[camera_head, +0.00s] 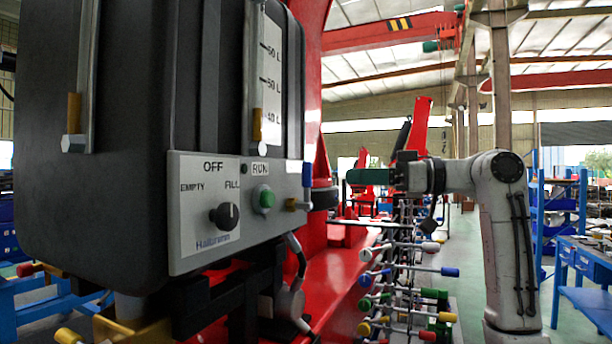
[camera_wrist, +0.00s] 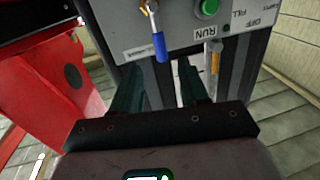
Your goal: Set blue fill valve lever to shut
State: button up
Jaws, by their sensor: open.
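The blue fill valve lever (camera_head: 307,175) stands upright at the right edge of the tank's grey control panel (camera_head: 205,248). In the wrist view, which shows the panel upside down, the lever (camera_wrist: 159,47) hangs from a metal and brass pivot. My gripper (camera_head: 350,176) is to the right of the lever in the head view, with a visible gap. In the wrist view its two dark green fingers (camera_wrist: 157,72) are apart and empty. The lever's end shows between and beyond the fingertips, and I see no contact.
The panel has a green button (camera_head: 264,197) and a black selector knob (camera_head: 225,215). A yellow-handled gauge valve (camera_wrist: 215,58) is close to one finger. A red crane frame (camera_wrist: 60,85) stands beside the tank. Below my arm is a rack of coloured levers (camera_head: 410,290).

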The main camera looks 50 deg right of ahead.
aim_at(307, 177)
jog(key=x, duration=0.3)
jog(key=p+x, duration=0.1)
jog(key=x, duration=0.3)
jog(key=r+p+x, duration=0.1)
jog(key=x, duration=0.2)
jog(key=shift+w+a, duration=0.15)
jog(key=shift+w, duration=0.2)
grip_shut()
